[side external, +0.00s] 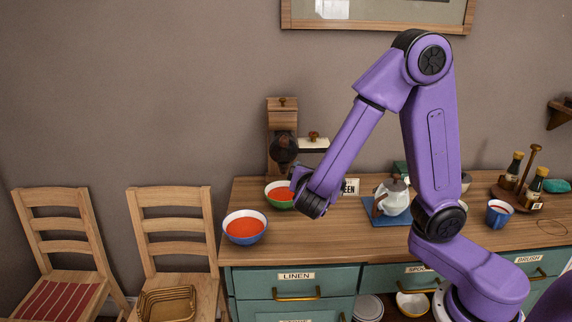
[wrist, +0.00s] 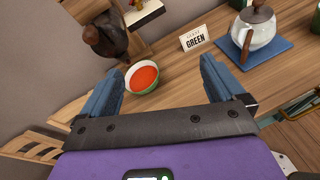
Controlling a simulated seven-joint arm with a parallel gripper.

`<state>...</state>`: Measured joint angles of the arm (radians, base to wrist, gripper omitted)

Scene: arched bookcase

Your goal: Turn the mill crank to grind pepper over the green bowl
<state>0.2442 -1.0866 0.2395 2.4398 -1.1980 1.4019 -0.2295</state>
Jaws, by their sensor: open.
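The wooden mill (side external: 283,115) stands against the wall at the counter's back left, with a dark round part (side external: 284,150) low on its front. Its crank (side external: 314,140), a pale arm with a wooden knob, points right. The wrist view shows the dark part (wrist: 105,38) and part of the crank (wrist: 144,12) at the top edge. The green bowl (side external: 279,195), with red-orange contents, sits below the mill; it also shows in the wrist view (wrist: 143,78). My gripper (wrist: 163,68) is open and empty, its blue fingers on either side of the bowl in that picture. Its fingertips are unclear in the side view.
A blue bowl (side external: 245,228) with similar contents stands at the counter's front left. A sign reading GREEN (wrist: 196,39) stands right of the green bowl. A white teapot (side external: 393,197) sits on a blue mat (wrist: 270,58).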

